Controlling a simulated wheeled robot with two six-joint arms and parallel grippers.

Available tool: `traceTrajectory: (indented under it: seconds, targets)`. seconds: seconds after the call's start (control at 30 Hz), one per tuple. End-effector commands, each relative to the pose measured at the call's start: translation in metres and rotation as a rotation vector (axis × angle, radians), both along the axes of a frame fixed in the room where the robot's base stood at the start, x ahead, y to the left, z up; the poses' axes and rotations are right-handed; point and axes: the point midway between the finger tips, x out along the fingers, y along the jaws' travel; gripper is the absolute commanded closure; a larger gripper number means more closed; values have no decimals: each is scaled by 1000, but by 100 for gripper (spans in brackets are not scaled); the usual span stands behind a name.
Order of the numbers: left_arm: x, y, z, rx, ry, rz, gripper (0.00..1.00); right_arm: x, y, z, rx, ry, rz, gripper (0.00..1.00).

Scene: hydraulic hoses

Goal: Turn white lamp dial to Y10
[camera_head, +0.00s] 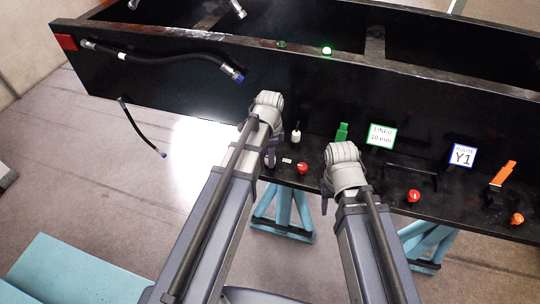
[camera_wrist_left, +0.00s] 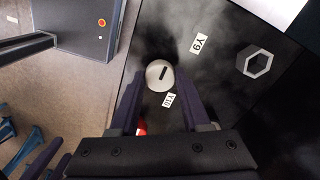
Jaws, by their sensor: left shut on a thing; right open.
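The white lamp dial (camera_wrist_left: 160,76) is a round pale knob with a short dark slanted mark, in the left wrist view. A small label Y9 (camera_wrist_left: 200,44) lies to its upper right, and a label Y10 (camera_wrist_left: 169,100) lies just below it. My left gripper (camera_wrist_left: 159,88) is shut on the dial, with one finger on each side. In the head view my left wrist hides the dial and most of that gripper. My right gripper (camera_head: 325,203) hangs low in front of the black panel, open, and its fingers are mostly hidden.
A hex socket (camera_wrist_left: 255,62) is right of the dial.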

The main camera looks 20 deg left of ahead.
Motion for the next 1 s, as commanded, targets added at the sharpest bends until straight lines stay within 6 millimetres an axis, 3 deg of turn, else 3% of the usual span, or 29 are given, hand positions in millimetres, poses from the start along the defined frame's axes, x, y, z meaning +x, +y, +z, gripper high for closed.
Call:
traceTrajectory:
  seconds: [0.33,0.37,0.6,1.0]
  targets:
    - [0,0,0,0,0,-4,100,0,0,0,0,0,0,50]
    - [0,0,0,0,0,-4,51,0,0,0,0,0,0,50]
    - [0,0,0,0,0,-2,24,0,0,0,0,0,0,50]
    - [0,0,4,0,0,-2,23,0,0,4,0,0,-1,50]
